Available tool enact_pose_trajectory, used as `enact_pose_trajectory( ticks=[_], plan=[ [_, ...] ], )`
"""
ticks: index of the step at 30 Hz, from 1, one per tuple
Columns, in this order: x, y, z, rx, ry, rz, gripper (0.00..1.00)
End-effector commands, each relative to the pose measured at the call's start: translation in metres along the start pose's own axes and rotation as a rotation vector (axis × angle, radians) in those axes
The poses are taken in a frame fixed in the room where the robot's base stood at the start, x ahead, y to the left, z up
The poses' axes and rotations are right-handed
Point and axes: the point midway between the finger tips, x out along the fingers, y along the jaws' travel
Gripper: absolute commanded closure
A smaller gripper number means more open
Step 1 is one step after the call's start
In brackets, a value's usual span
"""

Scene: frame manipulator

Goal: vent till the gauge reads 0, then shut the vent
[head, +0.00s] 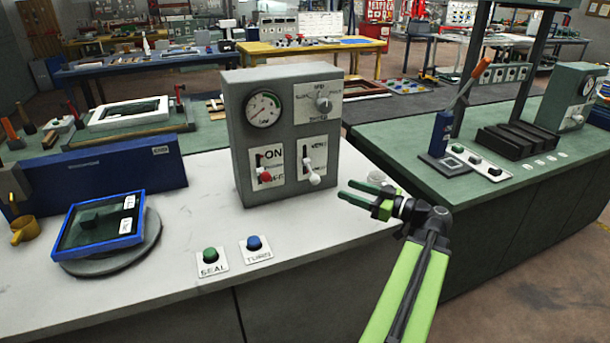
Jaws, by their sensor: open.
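A grey control box stands on the white worktop. Its round gauge (264,108) is at the upper left of the front, with coloured marks at the rim; the needle is too small to read surely. Below right is a switch plate with a white-knobbed lever (314,180), knob low; its label looks like VENT but is blurred. To its left a red-knobbed lever (265,178) hangs low on a plate marked ON and OFF. My gripper (346,191) is open and empty, to the right of the white knob and apart from it, fingers pointing left.
A selector dial (323,104) sits beside the gauge. A green SEAL button (210,254) and blue TURN button (254,243) lie in front of the box. A blue-framed panel (132,238) rests on a round turntable at left. A green bench (400,143) stands right. The worktop before the box is mostly clear.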

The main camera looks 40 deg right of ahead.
Motion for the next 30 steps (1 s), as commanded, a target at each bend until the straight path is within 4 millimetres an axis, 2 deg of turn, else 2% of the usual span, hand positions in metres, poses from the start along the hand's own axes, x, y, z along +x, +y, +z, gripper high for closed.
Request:
enact_pose_trajectory(
  ticks=[3, 9, 15, 21, 30],
  plan=[
    [0.034, -0.004, 0.000, 0.000, 0.000, -0.010, 0.50],
    [0.089, -0.006, 0.000, 0.000, 0.000, -0.017, 0.50],
    [0.133, -0.008, 0.000, 0.000, 0.000, -0.018, 0.50],
    [0.154, -0.009, 0.000, 0.000, 0.000, -0.018, 0.50],
    [0.156, -0.009, 0.000, 0.000, 0.000, -0.017, 0.52]
  ],
)
